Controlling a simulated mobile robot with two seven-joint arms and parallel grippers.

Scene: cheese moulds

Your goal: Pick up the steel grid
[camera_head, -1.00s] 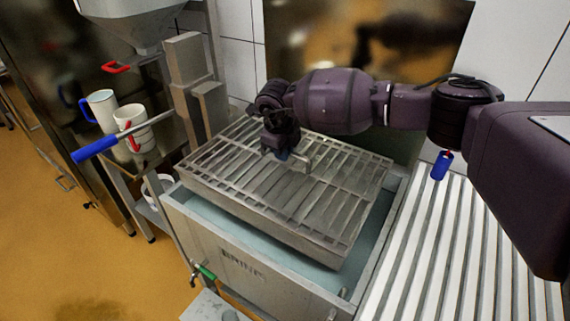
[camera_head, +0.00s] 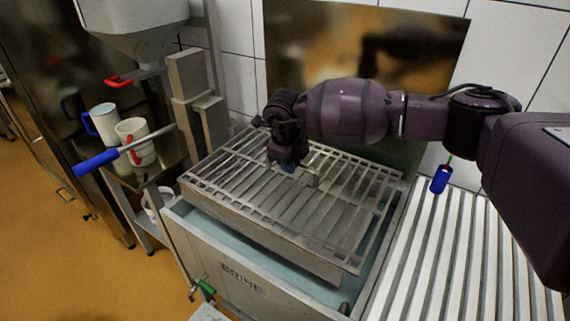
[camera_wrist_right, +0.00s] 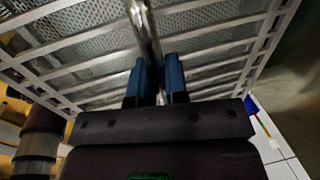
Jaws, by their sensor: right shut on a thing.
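The steel grid (camera_head: 270,202) is a barred rectangular metal frame at the top of the brine tank (camera_head: 245,277). It sits slightly askew, with the tank's bluish inside showing along its front and right. My right gripper (camera_head: 296,166) reaches down to the handle (camera_head: 313,178) near the middle of the grid. In the right wrist view, the blue fingers (camera_wrist_right: 157,80) are shut on the handle bar (camera_wrist_right: 144,25), with the grid's bars (camera_wrist_right: 215,58) and a perforated sheet behind. The fingertips are partly hidden in the head view. My left gripper is not in view.
A ribbed white drainer surface (camera_head: 445,245) lies right of the tank. A blue-handled item (camera_head: 441,179) is above it. Two mugs (camera_head: 134,138) stand on a shelf at the left, near a blue-handled lever (camera_head: 97,163). A steel hopper (camera_head: 140,30) hangs at upper left.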

